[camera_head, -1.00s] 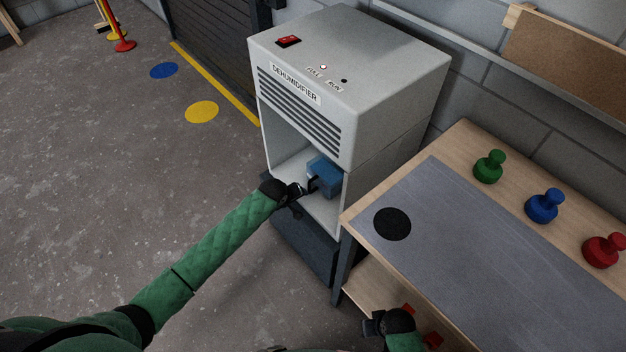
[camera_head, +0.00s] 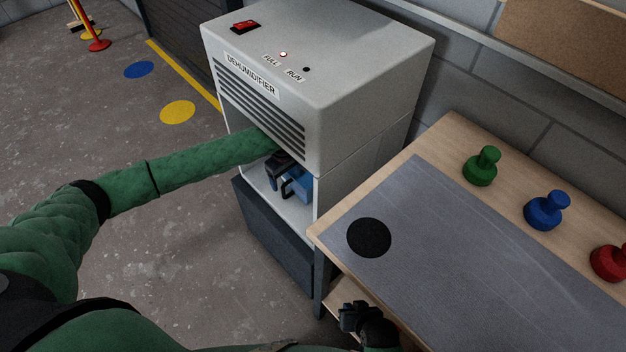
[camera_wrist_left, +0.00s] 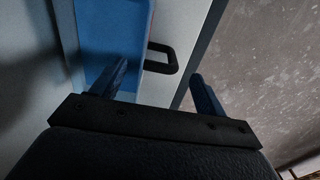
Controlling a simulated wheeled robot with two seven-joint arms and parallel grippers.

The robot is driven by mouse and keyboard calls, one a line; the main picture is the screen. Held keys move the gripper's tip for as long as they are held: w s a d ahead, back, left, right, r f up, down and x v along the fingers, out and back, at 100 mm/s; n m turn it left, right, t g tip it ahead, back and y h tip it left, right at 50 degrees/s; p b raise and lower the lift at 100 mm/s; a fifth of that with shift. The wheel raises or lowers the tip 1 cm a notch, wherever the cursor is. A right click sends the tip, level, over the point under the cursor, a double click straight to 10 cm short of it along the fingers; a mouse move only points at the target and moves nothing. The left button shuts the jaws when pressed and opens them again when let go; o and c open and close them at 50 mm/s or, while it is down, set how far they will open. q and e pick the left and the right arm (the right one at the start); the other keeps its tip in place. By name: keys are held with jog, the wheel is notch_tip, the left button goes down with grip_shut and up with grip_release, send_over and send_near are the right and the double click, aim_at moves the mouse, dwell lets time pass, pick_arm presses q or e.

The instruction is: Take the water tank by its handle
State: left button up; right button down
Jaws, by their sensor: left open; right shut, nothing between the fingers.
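The blue water tank (camera_head: 299,184) stands in the open bay of the grey dehumidifier (camera_head: 345,75), partly hidden. Its dark loop handle (camera_head: 286,189) faces out of the bay. My left gripper (camera_head: 277,164) reaches into the bay under the grille, close beside the tank. In the left wrist view the tank (camera_wrist_left: 112,35) lies ahead, and its black handle (camera_wrist_left: 174,58) shows just beyond the gap between the open, empty fingers (camera_wrist_left: 158,82). The handle does not look gripped. My right gripper (camera_head: 352,316) is shut and empty, low beside the bench.
A wooden bench (camera_head: 440,135) with a grey mat (camera_head: 455,255) and a black disc (camera_head: 369,238) stands right of the dehumidifier. Green (camera_head: 481,167), blue (camera_head: 546,210) and red (camera_head: 609,263) knobbed pieces stand on it. The bay's walls and top are close around my left gripper.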

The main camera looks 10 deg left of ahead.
aim_at(288, 194)
pick_arm(q)
notch_tip(288, 194, down, 2)
jog(key=shift+d+f, duration=0.15)
jog(key=shift+f, duration=2.55)
jog(key=shift+r, duration=0.1)
grip_shut()
